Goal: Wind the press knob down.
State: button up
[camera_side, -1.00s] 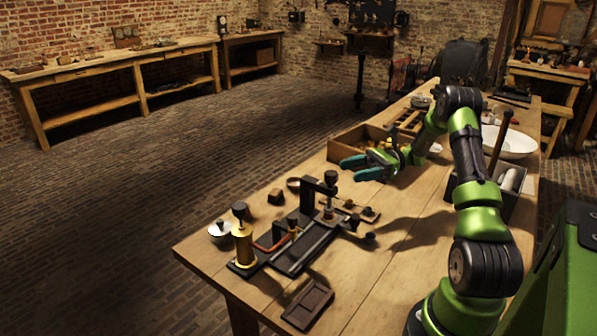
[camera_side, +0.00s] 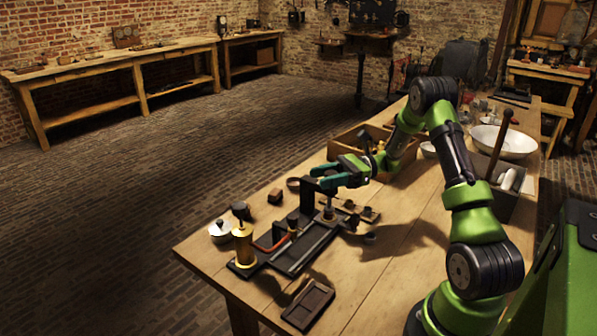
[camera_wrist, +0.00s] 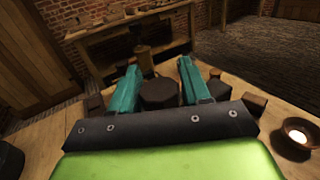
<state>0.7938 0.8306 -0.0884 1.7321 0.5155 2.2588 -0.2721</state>
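The press has a black upright frame (camera_side: 307,196) standing on a dark base plate (camera_side: 297,254), with a short spindle (camera_side: 328,211) under its arm. My gripper (camera_side: 326,180) is at the top of the press, its teal fingers level with the knob and hiding it in the side view. In the wrist view the dark faceted press knob (camera_wrist: 159,94) sits between the two teal fingers of my gripper (camera_wrist: 157,66). The fingers stand apart, one on each side, with narrow gaps seeming to show beside the knob.
A brass cylinder with a dark knob (camera_side: 243,246) and a lidded metal pot (camera_side: 220,232) stand left of the press. A dark tray (camera_side: 308,305) lies in front. A wooden box (camera_side: 345,147) stands behind, and a white bowl (camera_side: 503,141) at the back right.

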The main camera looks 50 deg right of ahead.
jog(key=c, duration=0.6)
jog(key=shift+m+t+h, duration=0.3)
jog(key=shift+t, duration=0.1)
jog(key=o, duration=1)
jog(key=v, duration=1.7)
jog(key=shift+f, duration=0.1)
